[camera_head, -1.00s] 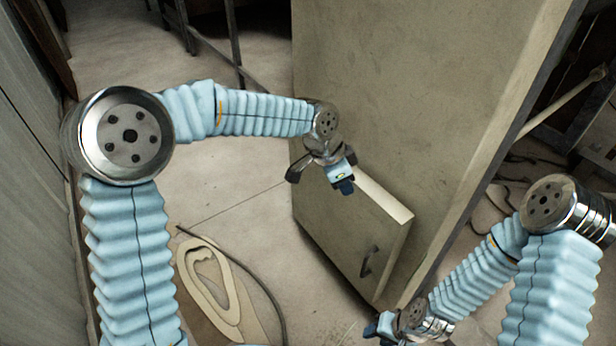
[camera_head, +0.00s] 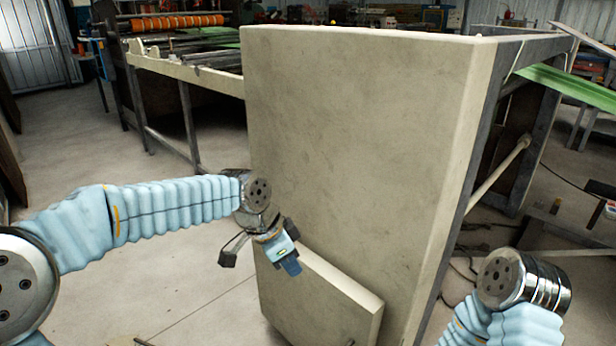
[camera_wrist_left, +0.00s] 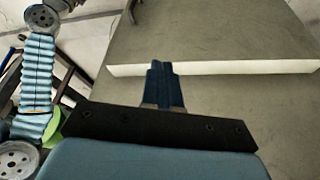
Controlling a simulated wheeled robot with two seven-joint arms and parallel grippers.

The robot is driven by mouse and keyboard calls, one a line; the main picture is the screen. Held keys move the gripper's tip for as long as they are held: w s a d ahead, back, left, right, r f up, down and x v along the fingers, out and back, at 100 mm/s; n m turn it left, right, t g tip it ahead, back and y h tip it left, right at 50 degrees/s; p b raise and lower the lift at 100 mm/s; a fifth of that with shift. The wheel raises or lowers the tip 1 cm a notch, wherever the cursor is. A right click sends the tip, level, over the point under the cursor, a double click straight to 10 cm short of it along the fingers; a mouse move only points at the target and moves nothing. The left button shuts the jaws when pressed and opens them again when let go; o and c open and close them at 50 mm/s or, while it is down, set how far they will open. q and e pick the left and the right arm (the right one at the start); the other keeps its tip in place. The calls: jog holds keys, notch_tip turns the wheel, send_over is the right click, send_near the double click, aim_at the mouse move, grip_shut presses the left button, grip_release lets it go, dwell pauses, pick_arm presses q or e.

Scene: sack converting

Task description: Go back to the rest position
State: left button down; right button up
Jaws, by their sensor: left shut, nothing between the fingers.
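My left gripper (camera_head: 289,265) is in front of the large beige cabinet (camera_head: 355,130), just above a smaller box-like part (camera_head: 330,300) low on the cabinet's front. In the left wrist view its dark blue fingers (camera_wrist_left: 163,85) are together with nothing between them. The cabinet's beige face (camera_wrist_left: 225,40) and a pale edge (camera_wrist_left: 215,68) lie beyond the fingertips in that view. Of my right arm, only a metal joint and some blue sleeve show at the lower right of the head view. My right gripper is out of the picture.
A machine frame with an orange roller (camera_head: 178,23) stands behind at the left. A dark frame with a pale bar (camera_head: 500,172) is right of the cabinet, with cables on the floor near it. Bare concrete floor (camera_head: 100,150) lies open at the left.

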pick_arm(q)
jog(key=s+a+f+n+g, duration=0.1)
jog(key=s+f+n, duration=0.15)
jog(key=f, duration=0.95)
jog(key=s+a+f+n, duration=0.15)
jog(key=f+n, duration=0.25)
jog(key=f, duration=0.8)
jog(key=s+a+f+n, duration=0.4)
jog(key=s+f+n, duration=0.4)
jog(key=s+f, duration=0.6)
jog(key=shift+s+f, duration=0.2)
jog(key=shift+s, duration=0.25)
